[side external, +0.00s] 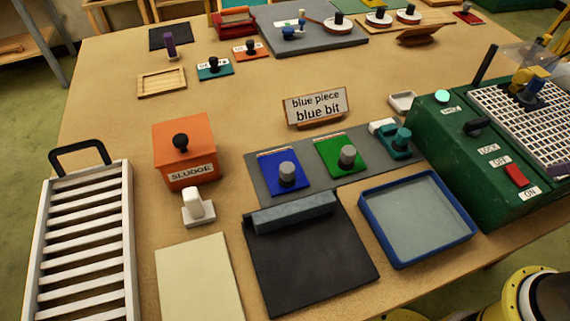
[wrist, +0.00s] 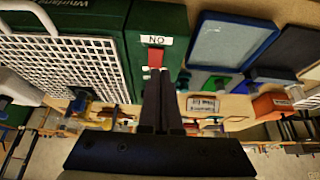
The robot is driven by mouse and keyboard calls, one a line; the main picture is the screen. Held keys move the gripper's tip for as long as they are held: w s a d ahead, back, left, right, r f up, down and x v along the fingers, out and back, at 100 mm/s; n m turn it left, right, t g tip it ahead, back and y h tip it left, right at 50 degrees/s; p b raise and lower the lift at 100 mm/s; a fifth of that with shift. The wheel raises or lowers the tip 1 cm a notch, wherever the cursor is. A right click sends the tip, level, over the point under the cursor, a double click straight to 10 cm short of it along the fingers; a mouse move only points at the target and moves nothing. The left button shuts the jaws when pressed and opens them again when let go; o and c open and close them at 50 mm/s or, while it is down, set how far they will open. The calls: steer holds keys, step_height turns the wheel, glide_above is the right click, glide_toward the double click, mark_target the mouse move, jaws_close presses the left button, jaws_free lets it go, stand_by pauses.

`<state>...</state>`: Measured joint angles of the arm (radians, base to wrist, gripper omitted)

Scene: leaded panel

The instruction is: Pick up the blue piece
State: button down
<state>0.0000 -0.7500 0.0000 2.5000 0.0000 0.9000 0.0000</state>
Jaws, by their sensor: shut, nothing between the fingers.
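The blue piece (side external: 277,177) is a flat blue square with a grey knob. It lies at the left of a grey strip, beside a green piece (side external: 342,155) with a similar knob. A small blue patch (wrist: 247,88) in the wrist view looks like the same piece, partly hidden. My gripper (wrist: 158,74) shows in the wrist view, its dark fingers together and empty, in front of the red switch on the green machine. It is apart from the blue piece. The side view does not show my gripper.
A sign (side external: 316,105) reads "blue piece, blue bit". A black mat (side external: 312,262) with a grey bar lies in front of the blue piece. An orange SLUDGE box (side external: 184,150) stands left. A blue-rimmed tray (side external: 417,258) and green machine (side external: 470,175) stand right.

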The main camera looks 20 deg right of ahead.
stand_by(0.3)
steer(key=shift+c, duration=2.1)
jaws_free()
